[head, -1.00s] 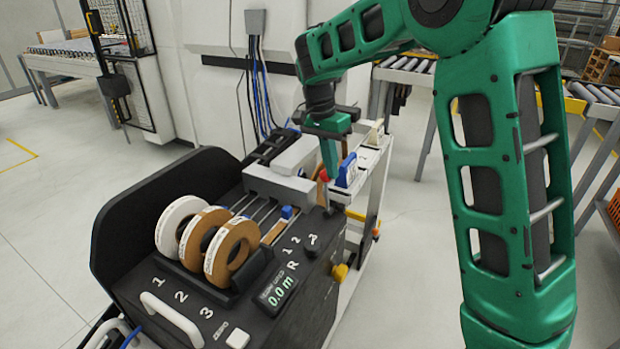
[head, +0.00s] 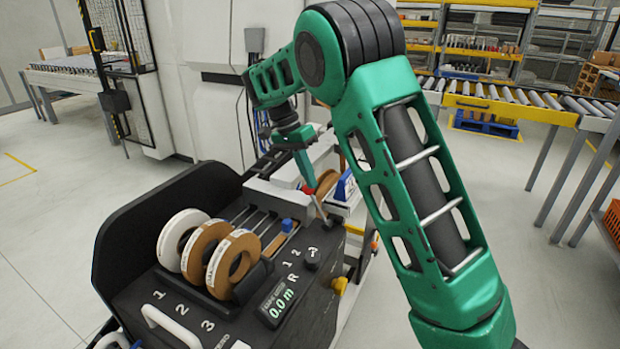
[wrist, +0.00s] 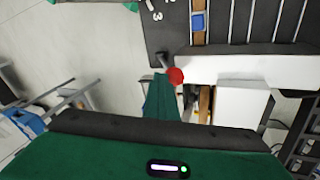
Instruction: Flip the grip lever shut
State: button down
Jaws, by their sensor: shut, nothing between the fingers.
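The grip lever is a short grey bar with a red ball knob (head: 308,190), at the far right corner of the black edge-banding machine (head: 235,326). In the head view it leans left, towards the white housing. The red knob also shows in the wrist view (wrist: 175,76), beside the finger tips. My gripper (head: 306,178) is shut, with its green fingers pointing down at the knob. In the wrist view the closed finger tips (wrist: 161,78) are just left of the knob; they look touching or very close. The fingers hold nothing.
Several tape rolls (head: 230,262) stand on the machine's top, left of a display (head: 277,302) and a small black knob (head: 312,256). A blue block (head: 287,225) sits on the strip track. A white housing (head: 285,185) lies behind. Open floor is at right.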

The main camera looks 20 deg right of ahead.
jog(key=shift+w+a+f, duration=0.1)
jog(key=shift+w+a, duration=0.2)
jog(key=shift+a, duration=0.3)
jog(key=shift+s+d+r, duration=0.1)
jog(key=shift+d+r, duration=0.15)
jog(key=shift+d, duration=0.05)
jog(key=s+v, duration=0.1)
jog(key=v, duration=1)
jog(key=shift+d+r, duration=0.25)
jog(key=shift+d, duration=0.05)
jog(key=shift+s, duration=0.1)
